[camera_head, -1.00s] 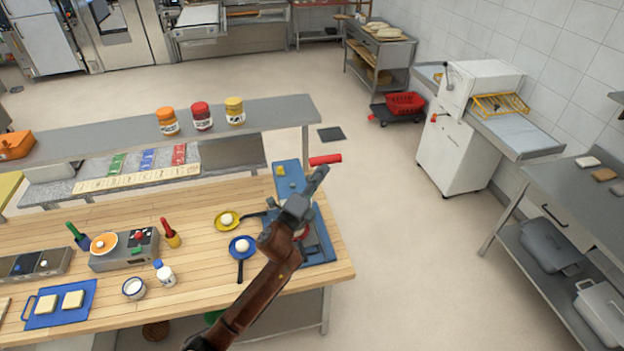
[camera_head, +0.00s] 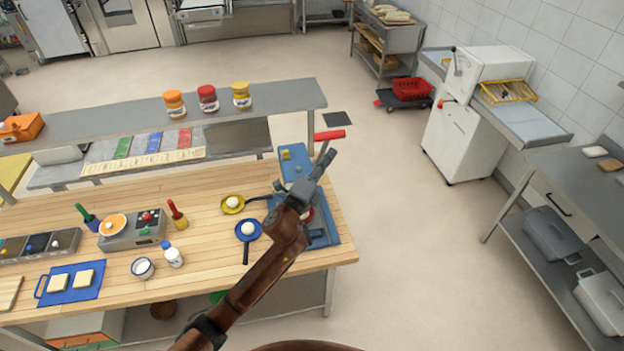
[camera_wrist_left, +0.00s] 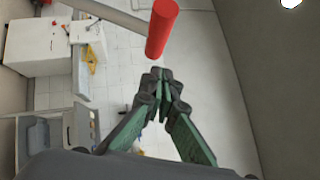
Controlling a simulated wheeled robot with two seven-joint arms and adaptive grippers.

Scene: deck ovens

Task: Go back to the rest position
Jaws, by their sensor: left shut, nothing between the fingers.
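My left arm reaches up from the bottom of the head view. Its gripper (camera_head: 328,160) is above the blue station (camera_head: 330,236) at the counter's right end. The gripper is shut and empty. A red bar-shaped handle (camera_head: 330,135) shows just beyond the fingertips in the head view. In the left wrist view, the shut fingers (camera_wrist_left: 160,80) lie just below the red handle (camera_wrist_left: 161,28), which sits on a grey rod. They look apart from it. The arm hides part of the blue station. My right gripper is not in view.
The wooden counter (camera_head: 200,270) holds a yellow pan (camera_head: 229,210), a blue pan (camera_head: 240,235), bottles and a control box (camera_head: 133,231). A shelf with several jars (camera_head: 208,98) stands behind. Open floor (camera_head: 410,260) lies right of the counter. A white machine (camera_head: 452,142) stands farther right.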

